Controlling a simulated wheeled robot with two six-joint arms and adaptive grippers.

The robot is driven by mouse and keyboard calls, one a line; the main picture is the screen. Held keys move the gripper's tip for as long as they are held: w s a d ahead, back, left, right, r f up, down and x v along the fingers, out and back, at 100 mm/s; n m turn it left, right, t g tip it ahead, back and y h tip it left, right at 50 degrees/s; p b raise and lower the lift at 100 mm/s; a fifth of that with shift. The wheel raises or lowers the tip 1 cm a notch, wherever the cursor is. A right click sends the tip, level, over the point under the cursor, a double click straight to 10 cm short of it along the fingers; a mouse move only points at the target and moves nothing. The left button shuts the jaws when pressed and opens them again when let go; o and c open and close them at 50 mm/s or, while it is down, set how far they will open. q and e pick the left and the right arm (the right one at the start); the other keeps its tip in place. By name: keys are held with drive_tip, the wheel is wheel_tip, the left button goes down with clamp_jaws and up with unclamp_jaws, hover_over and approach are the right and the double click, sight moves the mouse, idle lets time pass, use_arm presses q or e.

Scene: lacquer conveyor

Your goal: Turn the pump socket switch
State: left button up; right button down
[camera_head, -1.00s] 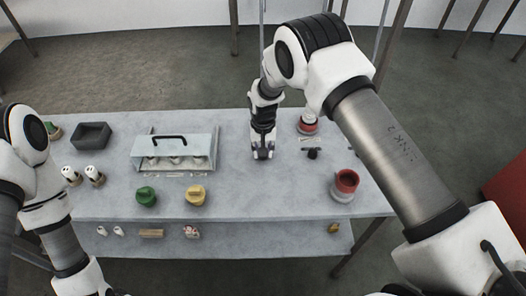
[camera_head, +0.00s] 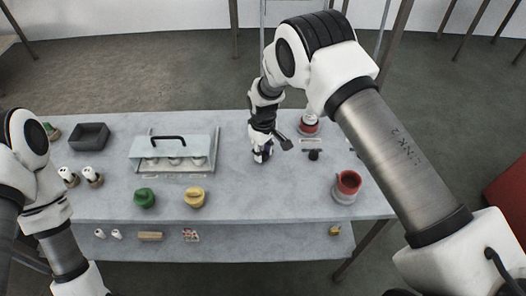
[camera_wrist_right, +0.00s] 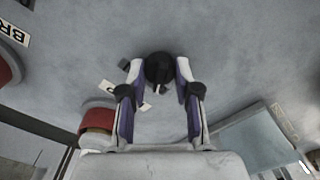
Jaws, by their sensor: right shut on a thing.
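My right gripper (camera_head: 262,157) points down at the grey table, right of the glass-fronted rack. In the right wrist view its two fingers (camera_wrist_right: 160,85) are shut on a round black knob (camera_wrist_right: 159,67), which I take to be the pump socket switch. A white label, partly hidden by a finger, lies beside the knob. In the head view the gripper hides the knob, so its turn angle cannot be read. My left arm stands at the left edge; its gripper is out of view.
The rack (camera_head: 172,166) with a black handle stands left of the gripper. Another black knob (camera_head: 314,155), a red-and-white pot (camera_head: 308,128) and a red cup (camera_head: 347,184) are to the right. Green (camera_head: 145,198) and yellow (camera_head: 194,197) items sit near the front edge.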

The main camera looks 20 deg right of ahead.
sight(263, 152)
idle(0.3)
drive_tip(key=c, duration=0.8)
unclamp_jaws()
wheel_tip(263, 152, up, 12)
drive_tip(key=shift+f, duration=0.1)
